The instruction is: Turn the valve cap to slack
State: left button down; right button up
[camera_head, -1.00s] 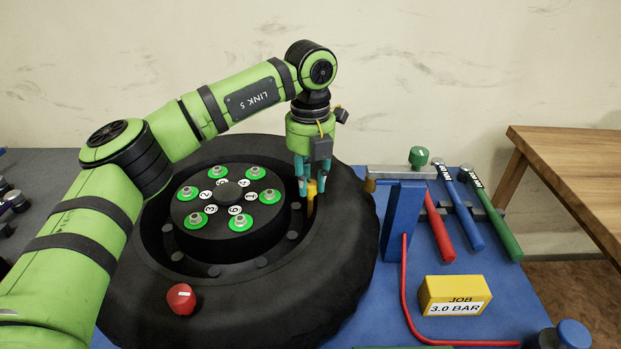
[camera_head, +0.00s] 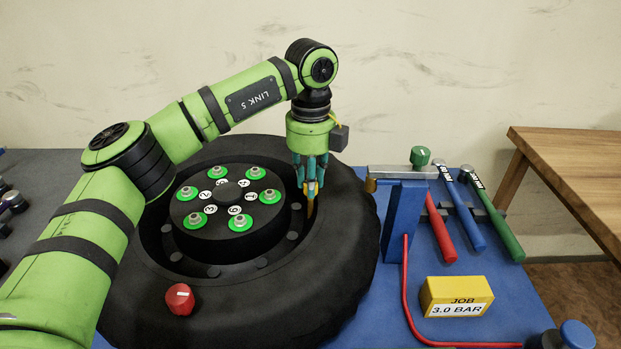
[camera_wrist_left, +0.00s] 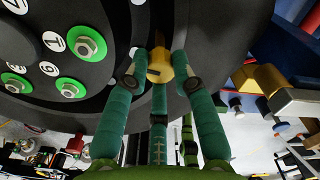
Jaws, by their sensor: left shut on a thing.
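The yellow valve cap (camera_head: 311,206) stands upright at the right inner edge of the black tyre (camera_head: 335,260), beside the wheel hub. My left gripper (camera_head: 313,188) comes down from above and is shut on the cap; its teal fingers hide the cap's upper part. In the left wrist view the yellow cap (camera_wrist_left: 160,66) sits between the fingertips, with a dark mark on its face. My right gripper is in neither view.
The hub (camera_head: 230,225) carries several green-ringed nuts. A red knob (camera_head: 180,299) is on the tyre's front. To the right are a blue post (camera_head: 402,225), a green knob (camera_head: 420,156), coloured-handled tools (camera_head: 462,215) and a yellow job block (camera_head: 456,297).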

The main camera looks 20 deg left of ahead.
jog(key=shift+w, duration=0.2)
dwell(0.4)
pick_arm(q)
jog(key=c, duration=1)
grip_release()
notch_tip(320, 180, up, 12)
jog(key=shift+r, duration=0.1)
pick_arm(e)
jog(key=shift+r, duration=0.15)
